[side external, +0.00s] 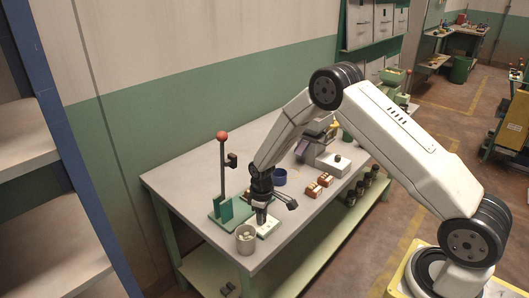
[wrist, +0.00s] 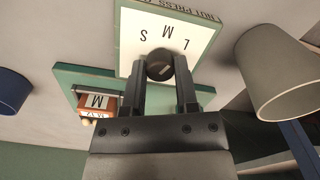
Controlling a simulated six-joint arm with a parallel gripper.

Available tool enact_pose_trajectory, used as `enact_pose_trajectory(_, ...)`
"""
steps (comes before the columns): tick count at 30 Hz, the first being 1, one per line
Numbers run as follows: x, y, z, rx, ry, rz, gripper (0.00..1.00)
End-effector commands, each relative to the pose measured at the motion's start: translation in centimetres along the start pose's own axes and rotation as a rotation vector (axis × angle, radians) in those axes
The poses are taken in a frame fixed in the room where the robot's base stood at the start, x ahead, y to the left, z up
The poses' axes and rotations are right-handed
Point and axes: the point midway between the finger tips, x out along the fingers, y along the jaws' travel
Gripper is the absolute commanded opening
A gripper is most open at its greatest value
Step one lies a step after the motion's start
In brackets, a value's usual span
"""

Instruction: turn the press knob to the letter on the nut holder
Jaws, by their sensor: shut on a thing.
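The press knob (wrist: 160,62) is a dark round knob at the lower edge of a white letter panel (wrist: 150,22) in the wrist view. The panel carries S, M and L, left to right, seen upside down. My gripper (wrist: 160,82) is shut on the knob, one finger on each side; it points down at the panel in the side view (side external: 262,212). A faint light mark shows on the knob, but its direction is unclear. The nut holder (wrist: 96,103), brown-orange with a white label reading M, sits on the green press base (wrist: 68,82), left of my fingers.
A beige cup (wrist: 277,75) stands close to the right of the panel, near the bench edge. A blue bowl (side external: 279,177) and two brown blocks (side external: 318,185) are on the bench. The press lever with its red ball (side external: 222,136) rises upright beside my wrist.

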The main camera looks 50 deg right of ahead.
Motion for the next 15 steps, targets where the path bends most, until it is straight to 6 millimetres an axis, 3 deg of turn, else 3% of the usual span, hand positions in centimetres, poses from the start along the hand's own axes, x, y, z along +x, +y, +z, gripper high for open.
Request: enact_pose_trajectory(15,-0.02,0.02,0.02,-0.363,-0.001,0.0,0.0)
